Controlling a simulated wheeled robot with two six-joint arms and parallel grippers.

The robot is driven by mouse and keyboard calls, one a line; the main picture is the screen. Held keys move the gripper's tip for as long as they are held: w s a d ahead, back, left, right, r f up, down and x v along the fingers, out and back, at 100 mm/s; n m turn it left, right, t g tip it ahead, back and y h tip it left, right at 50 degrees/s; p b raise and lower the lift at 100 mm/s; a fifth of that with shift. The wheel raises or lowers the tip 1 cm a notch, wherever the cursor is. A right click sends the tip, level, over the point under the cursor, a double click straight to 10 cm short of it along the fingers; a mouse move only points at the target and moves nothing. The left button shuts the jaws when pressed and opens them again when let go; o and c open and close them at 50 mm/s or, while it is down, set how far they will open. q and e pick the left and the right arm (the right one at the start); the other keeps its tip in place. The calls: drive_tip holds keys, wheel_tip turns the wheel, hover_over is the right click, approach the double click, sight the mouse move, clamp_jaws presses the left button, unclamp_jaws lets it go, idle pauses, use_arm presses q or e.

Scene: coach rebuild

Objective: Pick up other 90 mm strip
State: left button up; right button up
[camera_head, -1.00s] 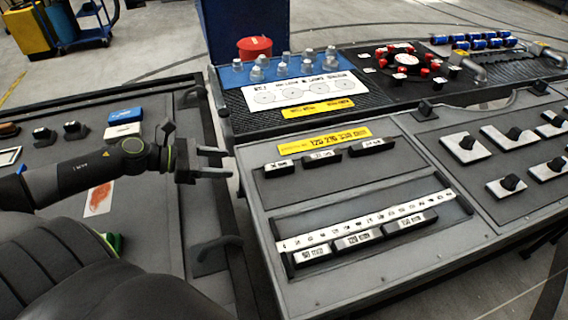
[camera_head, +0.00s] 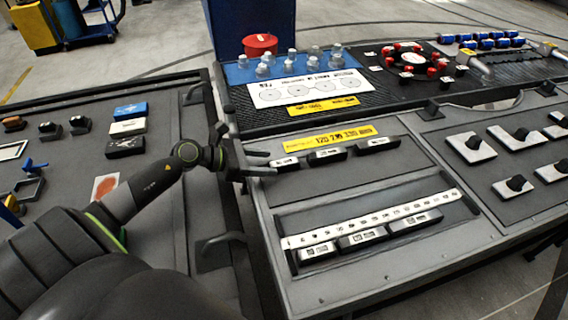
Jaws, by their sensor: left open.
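Small dark blocks with white labels lie on the right-hand bench. The front row sits below a white numbered scale (camera_head: 375,218): a left block (camera_head: 317,250), a middle block (camera_head: 363,238) and a right block (camera_head: 415,222). A back row has a left block (camera_head: 285,165), a middle block (camera_head: 327,156) and a right block (camera_head: 376,145) below a yellow label (camera_head: 330,138). The labels are too small to tell surely which is a 90 mm strip. My left gripper (camera_head: 270,163) is open and empty, close to the left end of the back row. My right gripper is out of view.
A raised frame surrounds the front row. Handles (camera_head: 222,246) stand along the left bench's edge beside a narrow gap. White plates with black knobs (camera_head: 471,147) fill the bench's right.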

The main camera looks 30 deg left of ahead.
sight(282, 162)
use_arm(q)
drive_tip(key=shift+w+d+f, duration=0.15)
drive_tip(key=shift+w+d, duration=0.15)
drive_tip(key=shift+w, duration=0.1)
drive_tip(key=shift+w+d+f+p, duration=0.1)
drive_tip(key=shift+w+d+p, duration=0.2)
drive_tip(key=p+x, duration=0.1)
drive_tip(key=x, duration=0.2)
drive_tip(key=shift+w, duration=0.1)
drive_tip(key=shift+w+d+f, duration=0.2)
drive_tip(key=shift+w+d, duration=0.25)
drive_tip(key=c, duration=1)
drive_tip(key=shift+c, duration=0.2)
